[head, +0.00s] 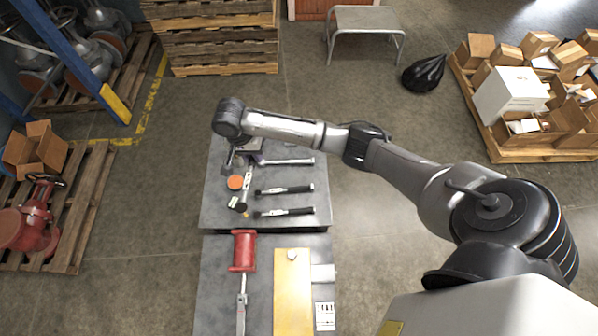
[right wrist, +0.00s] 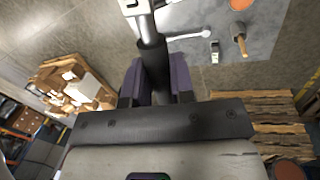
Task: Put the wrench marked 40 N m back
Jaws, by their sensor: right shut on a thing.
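My right gripper (head: 256,158) is over the back left of the grey table. Its purple fingers (right wrist: 155,82) are shut on the dark handle of a wrench (right wrist: 151,56). In the head view the held wrench's silver shaft (head: 248,180) points towards the front of the table. One wrench (head: 290,161) lies just right of the gripper, its silver end (right wrist: 190,36) showing in the right wrist view. Two more wrenches, a middle one (head: 285,189) and a front one (head: 285,211), lie parallel on the table. I cannot read any torque marking. My left gripper is out of view.
An orange disc (head: 235,183) and a small device (head: 234,203) lie left of the wrenches. The nearer table holds a red spool-like part (head: 243,250) and a yellow board (head: 292,300). Stacked pallets (head: 222,40) stand behind. My right arm crosses above the table's right side.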

